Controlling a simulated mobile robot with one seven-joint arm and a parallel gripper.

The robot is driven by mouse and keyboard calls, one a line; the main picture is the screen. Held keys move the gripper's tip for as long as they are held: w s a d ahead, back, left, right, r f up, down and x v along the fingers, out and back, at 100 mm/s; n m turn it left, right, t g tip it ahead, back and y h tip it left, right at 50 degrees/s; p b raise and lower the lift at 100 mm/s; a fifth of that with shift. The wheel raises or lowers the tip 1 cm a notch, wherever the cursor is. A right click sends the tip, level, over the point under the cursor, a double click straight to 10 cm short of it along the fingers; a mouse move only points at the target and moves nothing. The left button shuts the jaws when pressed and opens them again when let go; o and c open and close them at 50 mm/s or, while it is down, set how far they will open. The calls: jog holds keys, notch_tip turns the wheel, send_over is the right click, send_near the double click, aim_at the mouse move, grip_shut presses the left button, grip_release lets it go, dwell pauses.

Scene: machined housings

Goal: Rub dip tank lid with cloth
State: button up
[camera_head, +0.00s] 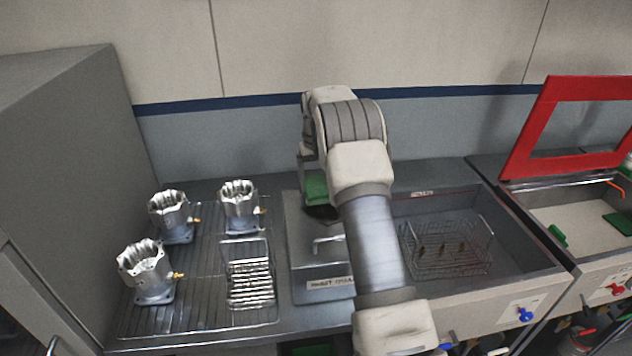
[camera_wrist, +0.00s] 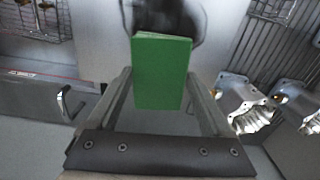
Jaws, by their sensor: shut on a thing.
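The grey metal dip tank lid (camera_head: 305,262) lies closed in the middle of the bench in the head view, with a bar handle (camera_head: 328,242) and a label at its front. A dark patch (camera_head: 324,214) marks its rear part; it also shows in the wrist view (camera_wrist: 200,22). My gripper (camera_head: 314,174) is shut on a folded green cloth (camera_wrist: 160,75), held over the rear of the lid beside the dark patch. The cloth also shows in the head view (camera_head: 316,190). Whether it touches the lid is unclear. My arm hides the lid's right side.
Several machined housings (camera_head: 145,272) stand on a wire drying rack (camera_head: 195,300) at the left, beside an empty wire basket (camera_head: 248,275). A sink with another wire basket (camera_head: 446,246) lies at the right. A red-framed raised lid (camera_head: 528,128) stands at the far right.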

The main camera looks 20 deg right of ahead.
jog(key=shift+f+b, duration=0.3)
jog(key=shift+f, duration=0.35)
